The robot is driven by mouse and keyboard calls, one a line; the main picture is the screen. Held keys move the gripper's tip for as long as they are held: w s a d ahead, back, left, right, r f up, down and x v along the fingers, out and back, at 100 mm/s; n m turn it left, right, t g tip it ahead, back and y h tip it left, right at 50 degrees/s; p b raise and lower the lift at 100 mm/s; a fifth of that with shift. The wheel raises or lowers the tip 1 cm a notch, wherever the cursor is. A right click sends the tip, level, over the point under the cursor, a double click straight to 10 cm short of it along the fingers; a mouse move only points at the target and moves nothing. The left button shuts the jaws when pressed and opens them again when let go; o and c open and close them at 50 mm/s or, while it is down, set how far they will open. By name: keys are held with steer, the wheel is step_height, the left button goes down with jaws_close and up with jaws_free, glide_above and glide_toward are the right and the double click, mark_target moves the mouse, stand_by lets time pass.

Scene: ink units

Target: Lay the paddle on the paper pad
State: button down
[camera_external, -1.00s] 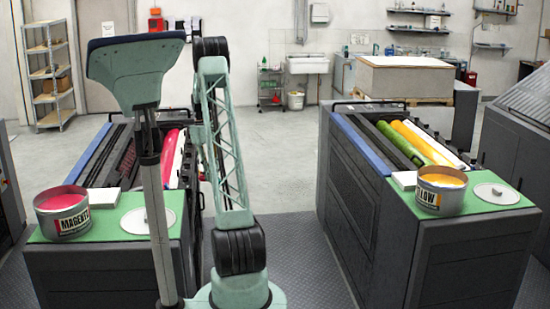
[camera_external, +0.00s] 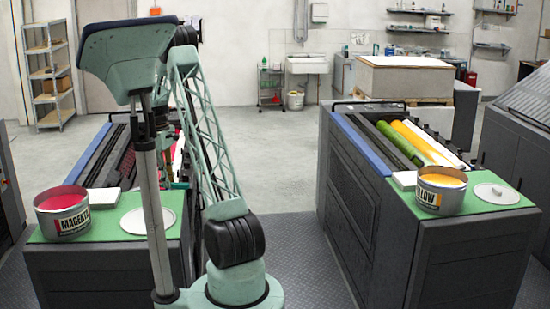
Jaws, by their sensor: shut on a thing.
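A white paper pad (camera_external: 103,198) lies on the green mat of the left ink unit, between the magenta can and a round lid. A second white pad (camera_external: 404,180) lies on the right unit beside the yellow can. I cannot make out the paddle in this view. My arm reaches up and over the left unit, and its far end drops behind my light column. My gripper is hidden there, so its jaws and anything in them cannot be seen.
The magenta can (camera_external: 63,212) and a round lid (camera_external: 134,221) stand on the left green mat (camera_external: 100,228). The yellow can (camera_external: 440,192) and another lid (camera_external: 493,194) stand on the right unit. The aisle floor (camera_external: 275,165) between the units is clear.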

steer(key=s+a+r+n+p, duration=0.1)
steer(key=s+a+n+p, duration=0.1)
steer(key=s+a, duration=0.6)
steer(key=s+a+r+n+y+p, duration=0.1)
steer(key=s+a+n, duration=0.4)
steer(key=s+a, duration=0.3)
steer(key=shift+s+a+r+p, duration=0.35)
steer(key=shift+s+a+p, duration=0.05)
steer(key=shift+a, duration=0.7)
steer(key=shift+w+a, duration=0.1)
steer(key=p, duration=0.2)
glide_above(103, 196)
steer(key=shift+f, duration=0.75)
steer(key=shift+w, duration=0.1)
steer(key=shift+f, duration=0.1)
steer(key=shift+f+p, duration=0.3)
steer(key=shift+f, duration=1.4)
steer(key=shift+f, duration=0.15)
